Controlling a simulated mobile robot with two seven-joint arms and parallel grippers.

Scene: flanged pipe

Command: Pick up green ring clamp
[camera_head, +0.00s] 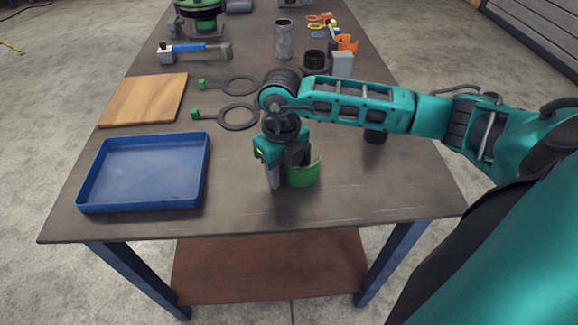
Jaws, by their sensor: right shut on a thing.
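The green ring clamp (304,174) is a curved green band near the front middle of the dark table. My right gripper (285,178) reaches down over it from the right and is shut on it. The fingers and wrist hide the clamp's left part. I cannot tell whether the clamp touches the table or hangs just above it. My left gripper is not in view.
A blue tray (80,204) stands at the front left, with a wooden board (182,84) behind it. The table's front right is clear.

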